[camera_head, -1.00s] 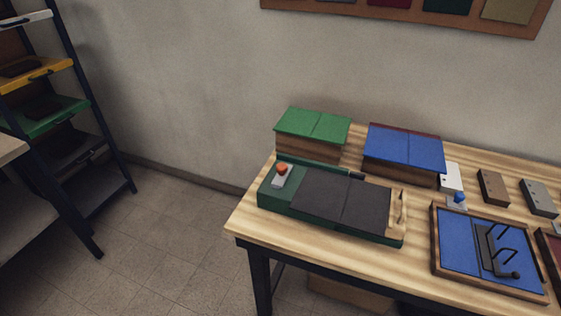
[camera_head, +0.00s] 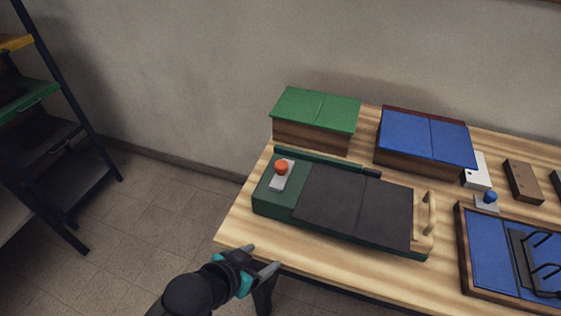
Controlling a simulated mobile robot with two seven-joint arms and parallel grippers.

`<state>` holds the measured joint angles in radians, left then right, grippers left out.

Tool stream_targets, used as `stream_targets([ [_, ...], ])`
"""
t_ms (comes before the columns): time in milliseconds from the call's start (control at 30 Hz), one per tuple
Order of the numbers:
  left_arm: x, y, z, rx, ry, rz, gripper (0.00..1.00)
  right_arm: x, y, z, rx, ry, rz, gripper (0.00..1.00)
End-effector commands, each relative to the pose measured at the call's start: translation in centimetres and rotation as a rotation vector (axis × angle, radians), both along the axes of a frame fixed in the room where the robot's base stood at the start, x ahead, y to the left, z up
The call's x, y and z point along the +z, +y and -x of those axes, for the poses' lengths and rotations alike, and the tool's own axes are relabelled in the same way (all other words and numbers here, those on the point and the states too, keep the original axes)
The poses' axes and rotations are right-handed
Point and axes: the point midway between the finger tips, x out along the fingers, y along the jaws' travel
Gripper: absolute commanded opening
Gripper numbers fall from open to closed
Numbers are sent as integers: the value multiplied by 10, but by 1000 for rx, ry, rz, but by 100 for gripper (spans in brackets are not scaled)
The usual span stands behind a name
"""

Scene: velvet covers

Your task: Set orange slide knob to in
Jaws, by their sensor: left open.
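The orange slide knob (camera_head: 282,167) is a round orange cap on a light grey plate (camera_head: 279,180). The plate sits on the left end of a dark green box (camera_head: 271,199) with a dark grey folding cover (camera_head: 355,203). My left gripper (camera_head: 263,259) is at the table's front left edge, below and in front of the knob. It is open and empty, and apart from the green box. My right gripper is not in view.
A green-covered wooden box (camera_head: 316,110) and a blue-covered box (camera_head: 427,139) stand behind. A blue knob (camera_head: 490,197) and a blue framed panel (camera_head: 490,247) are to the right. A strip of bare table (camera_head: 300,250) lies in front of the green box.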

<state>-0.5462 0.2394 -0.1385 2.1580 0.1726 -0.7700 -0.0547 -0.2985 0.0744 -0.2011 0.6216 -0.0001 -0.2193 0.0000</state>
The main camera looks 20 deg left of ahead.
Motion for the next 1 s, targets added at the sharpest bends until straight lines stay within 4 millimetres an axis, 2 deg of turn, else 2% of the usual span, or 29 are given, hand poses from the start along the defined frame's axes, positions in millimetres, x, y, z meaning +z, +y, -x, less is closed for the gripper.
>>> stream_targets([
  [267,19,4,-30,-14,-256,79,72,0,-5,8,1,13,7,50],
  [400,36,14,-44,-2,-429,126,72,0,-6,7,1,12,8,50],
  [600,61,35,-52,32,-634,171,72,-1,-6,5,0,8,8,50],
  [800,74,46,-53,52,-728,188,72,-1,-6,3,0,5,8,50],
  [1000,76,44,-66,54,-742,191,72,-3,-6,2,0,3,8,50],
])
